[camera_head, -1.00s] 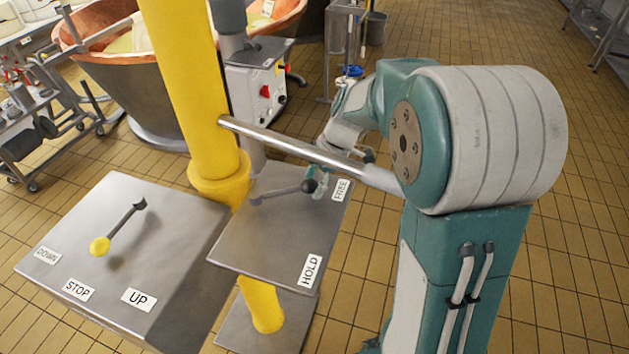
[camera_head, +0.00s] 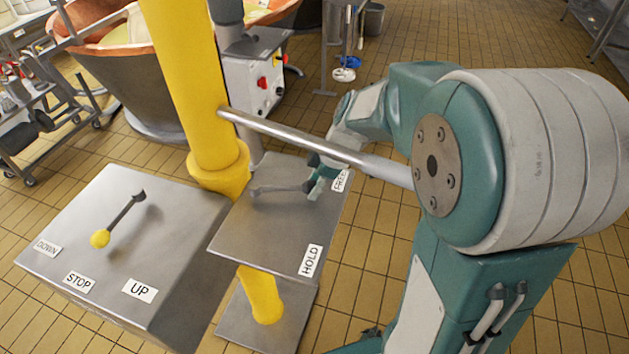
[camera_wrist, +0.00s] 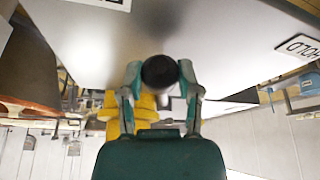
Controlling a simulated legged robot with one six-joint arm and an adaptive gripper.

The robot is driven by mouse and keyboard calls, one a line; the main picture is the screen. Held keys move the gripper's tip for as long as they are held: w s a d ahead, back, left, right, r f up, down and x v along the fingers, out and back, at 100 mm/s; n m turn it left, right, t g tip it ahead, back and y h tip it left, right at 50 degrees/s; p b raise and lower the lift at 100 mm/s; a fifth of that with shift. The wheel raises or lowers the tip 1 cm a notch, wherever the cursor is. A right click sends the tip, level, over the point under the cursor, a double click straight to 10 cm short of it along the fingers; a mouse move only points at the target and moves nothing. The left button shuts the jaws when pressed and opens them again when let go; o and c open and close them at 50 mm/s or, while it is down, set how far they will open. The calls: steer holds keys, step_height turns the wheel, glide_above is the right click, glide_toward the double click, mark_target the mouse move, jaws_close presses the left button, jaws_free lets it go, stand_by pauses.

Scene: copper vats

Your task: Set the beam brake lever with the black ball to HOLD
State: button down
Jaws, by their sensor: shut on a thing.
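The beam brake lever (camera_head: 278,189) is a grey rod on a grey metal plate (camera_head: 265,235). It points right, toward the FREE label (camera_head: 341,181), which my gripper partly covers. The HOLD label (camera_head: 310,260) is at the plate's near right corner. My gripper (camera_head: 320,175) is at the lever's free end, shut on its black ball. In the wrist view the black ball (camera_wrist: 160,72) sits between the two fingers of my gripper (camera_wrist: 161,80). The ball is hidden by the fingers in the head view.
A second lever with a yellow ball (camera_head: 100,238) stands on the left box, by the DOWN, STOP and UP labels. A yellow column (camera_head: 190,80) rises behind the plate. A metal bar (camera_head: 300,140) runs from it above the lever. Copper vats (camera_head: 130,60) stand behind.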

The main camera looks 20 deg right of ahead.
steer(key=shift+c, duration=1.5)
jaws_free()
steer(key=shift+a, duration=0.15)
steer(key=v, duration=1.1)
steer(key=shift+r, duration=0.4)
